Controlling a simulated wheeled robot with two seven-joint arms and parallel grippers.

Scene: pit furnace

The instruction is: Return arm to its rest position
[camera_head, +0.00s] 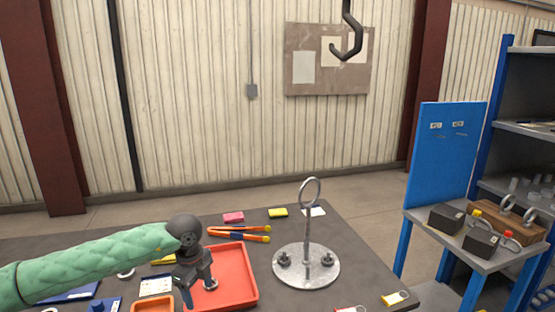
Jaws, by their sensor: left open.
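My left arm (95,262), in a green quilted sleeve, comes in from the left over the dark table. My left gripper (203,285) points down over the red tray (247,290), with its fingers apart. A small grey metal piece (212,285) shows beside the fingertips, at the tray; I cannot tell if it touches them. My right gripper is not in view.
A round metal stand with a ring-topped post (308,225) stands right of the tray. Orange-handled pliers (240,233) lie behind the tray. A black hook (347,45) hangs above. A blue workbench (447,150) with dark blocks stands at right.

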